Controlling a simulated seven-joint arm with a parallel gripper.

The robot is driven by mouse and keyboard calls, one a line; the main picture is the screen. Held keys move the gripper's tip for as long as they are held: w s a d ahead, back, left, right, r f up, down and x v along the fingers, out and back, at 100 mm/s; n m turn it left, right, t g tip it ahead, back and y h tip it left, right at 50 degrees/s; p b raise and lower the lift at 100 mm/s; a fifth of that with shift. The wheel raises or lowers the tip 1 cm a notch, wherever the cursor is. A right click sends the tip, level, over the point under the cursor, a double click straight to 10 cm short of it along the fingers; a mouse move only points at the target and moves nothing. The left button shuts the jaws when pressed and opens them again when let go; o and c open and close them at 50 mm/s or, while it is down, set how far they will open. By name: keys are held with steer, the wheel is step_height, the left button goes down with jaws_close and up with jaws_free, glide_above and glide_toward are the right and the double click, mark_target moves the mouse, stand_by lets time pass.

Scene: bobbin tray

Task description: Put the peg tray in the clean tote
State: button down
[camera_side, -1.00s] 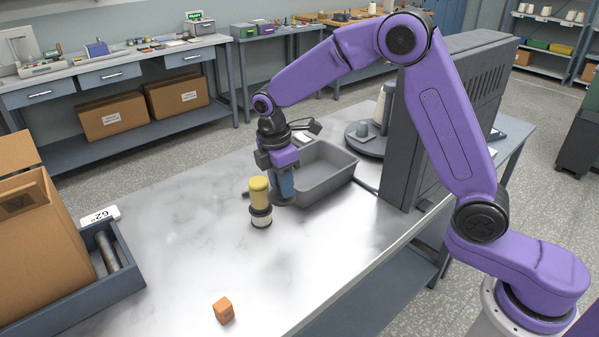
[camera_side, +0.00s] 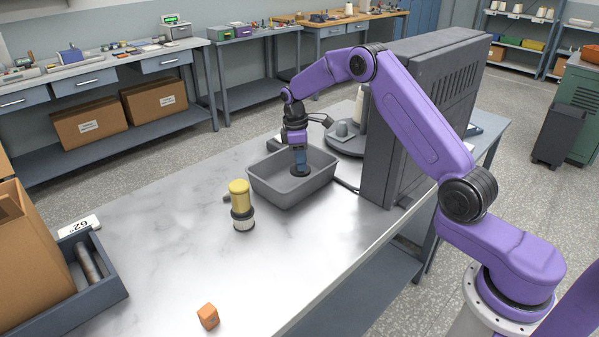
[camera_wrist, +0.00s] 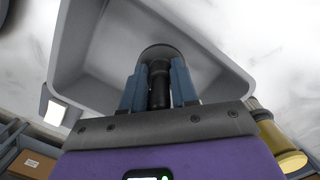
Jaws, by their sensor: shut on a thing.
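The clean tote (camera_side: 265,192) is a grey open bin on the marble-look table, and its walls fill much of the wrist view (camera_wrist: 88,45). My gripper (camera_side: 299,166) points down inside the tote. Its blue fingers (camera_wrist: 160,88) are shut on the dark post (camera_wrist: 160,78) of the peg tray. The peg tray's round dark base (camera_side: 299,172) is below the fingers, within the tote's walls. I cannot tell whether the base touches the tote floor. The fingers hide part of the post.
A yellow-topped cylinder with a white ribbed lower part (camera_side: 242,208) stands left of the tote. An orange block (camera_side: 208,316) lies near the front edge. A blue-grey tray (camera_side: 112,284) and cardboard box are at left. A tall grey cabinet (camera_side: 400,140) stands close on the right.

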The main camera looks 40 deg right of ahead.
mark_target(301, 173)
steer(key=shift+f, duration=2.55)
steer(key=shift+f, duration=0.1)
steer(key=c, duration=0.9)
jaws_free()
steer(key=shift+o, duration=0.2)
